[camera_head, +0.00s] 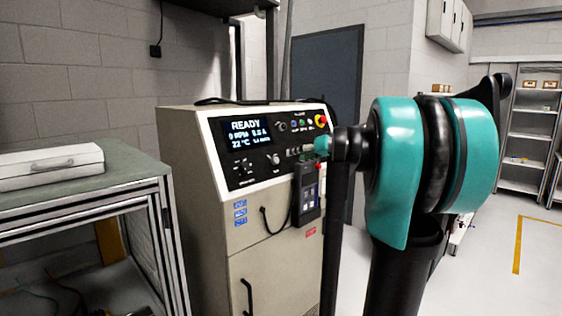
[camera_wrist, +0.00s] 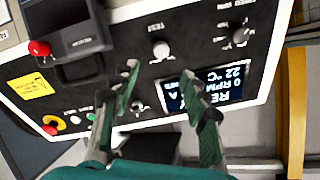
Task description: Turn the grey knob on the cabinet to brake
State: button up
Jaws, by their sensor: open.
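The beige cabinet (camera_head: 187,195) has a sloped black control panel with a lit display (camera_head: 245,134) reading READY, 0 RPM and 22 °C. A light grey knob (camera_head: 275,159) sits below and right of the display. It shows upright-faced in the wrist view (camera_wrist: 161,50), just beyond my fingertips. A second, smaller knob (camera_wrist: 137,106) lies between the fingers in that picture. I cannot read the markings, so the knob positions are unclear. My gripper (camera_wrist: 160,70) is open and empty, apart from the panel as far as I can tell. Its fingers are mostly hidden in the head view.
A red stop button with a yellow ring (camera_head: 321,120) and small coloured buttons line the panel's upper right. A black holder (camera_head: 306,195) projects below the panel's right side. A workbench (camera_head: 120,160) with a white case (camera_head: 50,167) stands left. Open floor lies right.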

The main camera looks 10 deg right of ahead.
aim_at(277, 160)
jog(key=x, duration=1)
jog(key=shift+w+a+f, duration=0.15)
jog(key=shift+w+a, duration=0.05)
jog(key=shift+a, duration=0.05)
jog(key=shift+c, duration=0.3)
grip_shut()
jog(key=shift+m, duration=0.3)
jog(key=m, duration=0.6)
jog(key=shift+s+h, duration=0.1)
jog(key=shift+h, duration=0.2)
jog(key=m, duration=0.5)
jog(key=shift+a+m+h, duration=0.1)
jog(key=shift+m+h, duration=0.2)
jog(key=shift+m, duration=0.1)
